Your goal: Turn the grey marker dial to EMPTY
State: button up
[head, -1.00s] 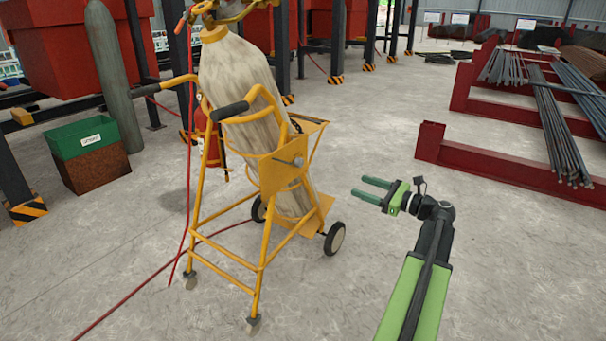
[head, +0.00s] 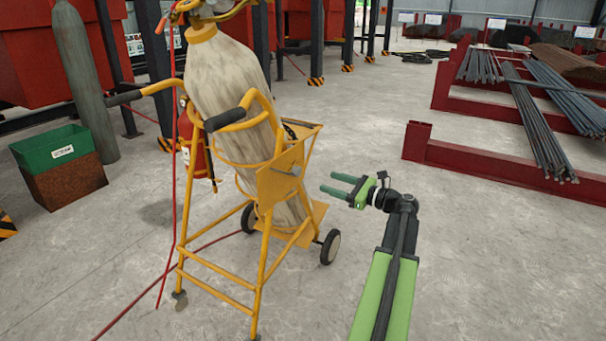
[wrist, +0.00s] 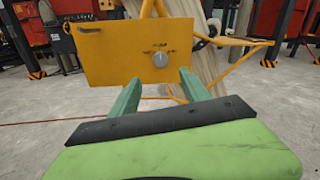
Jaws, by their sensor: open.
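The grey marker dial (wrist: 160,59) sits on the yellow plate (wrist: 110,52) in the wrist view, toward the plate's right side. Small dark labels lie to its left, above and right, too small to read. I cannot tell which label the dial points to. The plate also shows on the cart in the head view (head: 272,190). My gripper (head: 337,184) is open and empty, to the right of the plate and apart from it. In the wrist view the fingers (wrist: 159,78) point at the plate, with the dial just above and between the tips.
The yellow cart (head: 187,240) carries a tall worn cylinder (head: 228,85). A red hose (head: 170,200) runs down its left side. A green bin (head: 52,146) stands at left. Red racks with steel bars (head: 540,125) stand at right. The floor between is clear.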

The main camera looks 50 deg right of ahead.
aim_at(299, 172)
jog(key=w, duration=0.4)
jog(key=w+a, duration=0.1)
jog(key=w, duration=0.2)
jog(key=w+a, duration=0.1)
jog(key=w, duration=0.3)
jog(key=shift+w+a, duration=0.1)
jog(key=shift+w, duration=0.25)
jog(key=shift+c, duration=0.3)
grip_shut()
